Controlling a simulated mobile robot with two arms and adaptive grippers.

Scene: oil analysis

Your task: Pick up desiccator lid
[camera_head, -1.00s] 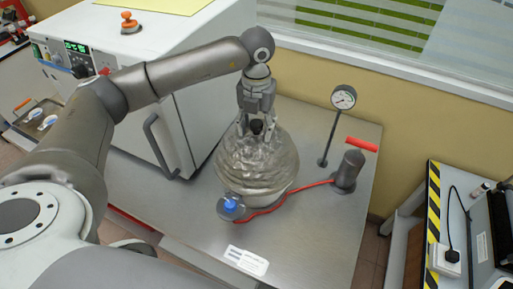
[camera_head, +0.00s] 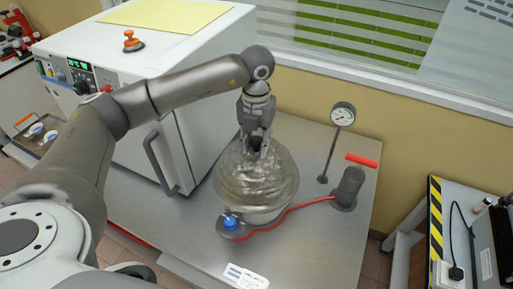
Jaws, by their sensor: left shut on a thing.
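The desiccator lid (camera_head: 255,182) is a glassy, silvery dome on top of the desiccator base (camera_head: 262,217) on the metal table. My left gripper (camera_head: 255,146) points down at the top of the dome and is shut on the lid's dark knob. The fingers partly hide the knob. I cannot tell whether the lid touches the base or is slightly raised. My right gripper is not in view.
A blue-knobbed valve (camera_head: 231,222) with a red hose runs to a grey cylinder (camera_head: 348,188). A pressure gauge (camera_head: 342,115) stands behind. A white oven (camera_head: 165,130) is at left. Bare table (camera_head: 320,240) lies front right.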

